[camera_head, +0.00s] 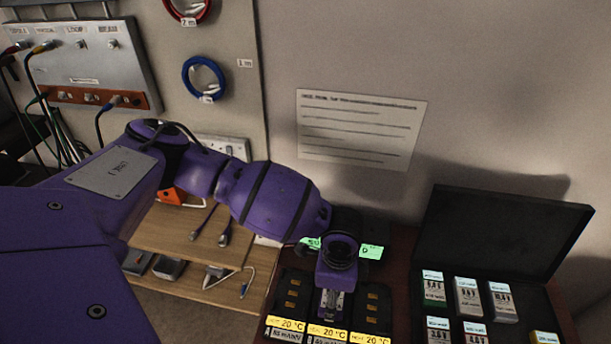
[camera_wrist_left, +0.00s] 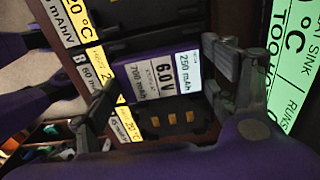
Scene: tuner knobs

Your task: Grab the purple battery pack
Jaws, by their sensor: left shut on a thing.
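The purple battery pack (camera_wrist_left: 165,74) shows in the left wrist view, with a white label reading 6.0 V, 700 mAh and 250 mA. It sits in the middle slot of a dark charger (camera_head: 373,312) with yellow 20 °C displays. My left gripper (camera_wrist_left: 160,88) has one finger on each side of the pack and is shut on it. In the head view my left gripper (camera_head: 332,300) reaches down over the middle slot and hides most of the pack there. My right gripper is in neither view.
An open black case (camera_head: 500,235) with several labelled batteries (camera_head: 467,297) stands at the right. A green display (camera_head: 370,252) is behind the charger. Wooden shelves (camera_head: 190,235) with cables are at the left, below a wall panel (camera_head: 85,65). A paper notice (camera_head: 360,128) hangs on the wall.

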